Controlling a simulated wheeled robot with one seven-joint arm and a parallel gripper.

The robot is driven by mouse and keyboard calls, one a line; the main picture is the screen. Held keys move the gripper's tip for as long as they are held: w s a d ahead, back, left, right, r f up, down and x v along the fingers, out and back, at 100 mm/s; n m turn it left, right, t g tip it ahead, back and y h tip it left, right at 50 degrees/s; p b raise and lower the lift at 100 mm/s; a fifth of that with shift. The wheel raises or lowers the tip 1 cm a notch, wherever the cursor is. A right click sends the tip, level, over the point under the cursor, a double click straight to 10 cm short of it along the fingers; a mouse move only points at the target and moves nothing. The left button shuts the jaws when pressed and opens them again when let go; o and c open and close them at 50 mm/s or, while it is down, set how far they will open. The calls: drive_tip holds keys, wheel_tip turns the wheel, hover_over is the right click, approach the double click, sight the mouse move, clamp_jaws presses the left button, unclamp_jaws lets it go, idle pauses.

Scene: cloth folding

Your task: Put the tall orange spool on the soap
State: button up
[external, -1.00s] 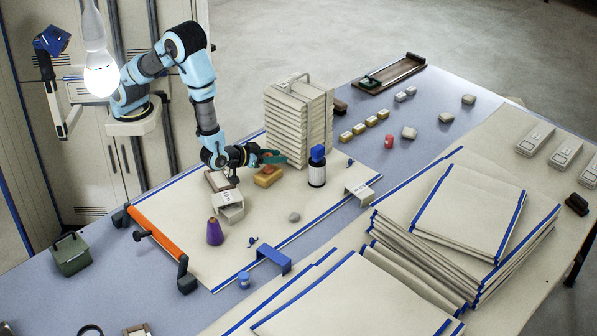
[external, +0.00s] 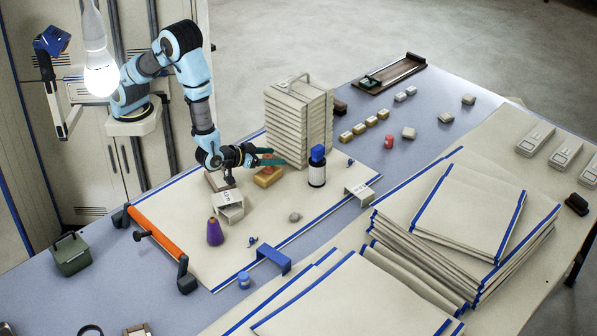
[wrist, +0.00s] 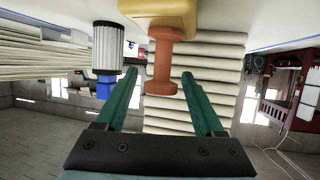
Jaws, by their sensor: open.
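The orange spool (wrist: 160,68) stands upright on the yellow soap block (wrist: 165,12) in the wrist view, which is upside down. In the external view the spool (external: 267,169) shows as a small orange piece on top of the soap (external: 267,178). My gripper (external: 273,157) is open above the soap. Its two green fingers (wrist: 160,78) lie one on each side of the spool, with a visible gap on both sides. The spool appears to rest on the soap.
A stack of cream folded cloths (external: 298,120) stands just behind. A white ridged cylinder with a blue top (external: 317,170) stands to the right. A purple cone (external: 215,233) and white labelled boxes (external: 228,205) are in front. The mat between them and the blue bracket (external: 273,258) is mostly clear.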

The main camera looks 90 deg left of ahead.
drive_tip(key=v, duration=1)
drive_tip(key=w+r+m+g+h, duration=0.1)
drive_tip(key=w+m+h, duration=0.1)
drive_tip(key=w+h, duration=0.35)
drive_tip(key=s+a+r+m+g+h, duration=0.2)
drive_tip(key=s+a+m+g, duration=0.4)
drive_tip(key=s+a, duration=0.9)
drive_tip(key=a+g, duration=0.1)
drive_tip(key=g, duration=0.1)
drive_tip(key=shift+s+a+r+g+b, duration=0.15)
drive_tip(key=shift+a+r+g+b, duration=0.05)
drive_tip(key=shift+r+g+b, duration=0.15)
drive_tip(key=shift+r, duration=0.1)
wheel_tip(320, 180, up, 5)
drive_tip(key=p, duration=0.5)
